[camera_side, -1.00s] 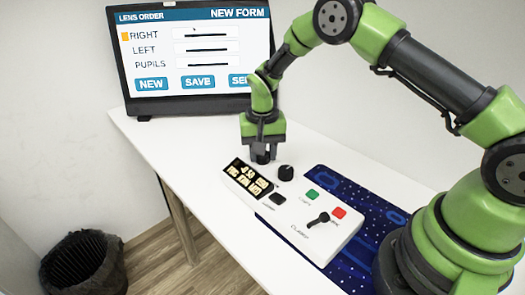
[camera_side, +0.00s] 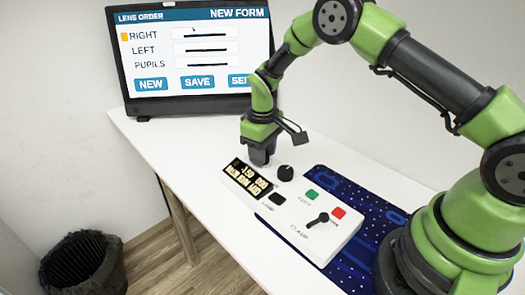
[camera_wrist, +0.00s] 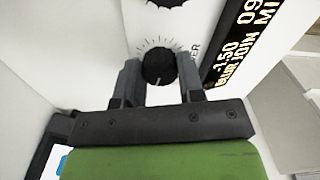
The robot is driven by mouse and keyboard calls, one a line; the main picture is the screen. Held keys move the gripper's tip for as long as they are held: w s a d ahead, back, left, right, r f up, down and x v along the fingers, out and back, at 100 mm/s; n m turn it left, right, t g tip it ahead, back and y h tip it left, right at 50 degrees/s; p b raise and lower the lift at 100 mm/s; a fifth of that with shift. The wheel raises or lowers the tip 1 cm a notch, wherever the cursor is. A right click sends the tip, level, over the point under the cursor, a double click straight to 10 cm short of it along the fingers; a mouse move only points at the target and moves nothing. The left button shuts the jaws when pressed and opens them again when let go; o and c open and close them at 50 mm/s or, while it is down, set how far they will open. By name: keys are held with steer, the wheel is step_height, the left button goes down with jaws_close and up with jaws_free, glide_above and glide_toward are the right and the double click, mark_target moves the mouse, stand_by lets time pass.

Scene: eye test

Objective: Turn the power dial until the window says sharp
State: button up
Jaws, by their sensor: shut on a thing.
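The power dial (camera_wrist: 158,66) is a round black knob with a pale pointer line and a ring of tick marks on the white device. My gripper (camera_wrist: 158,80) has a finger on either side of it and is shut on it. In the side view my gripper (camera_side: 260,159) points down at the device's far end and hides this dial. In the side view the window (camera_side: 247,180) is too small to read surely.
A monitor (camera_side: 190,60) stands behind. The table's left side is clear.

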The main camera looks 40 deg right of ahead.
steer(key=shift+n, duration=0.5)
steer(key=o, duration=0.9)
step_height(320, 180, up, 10)
stand_by(0.4)
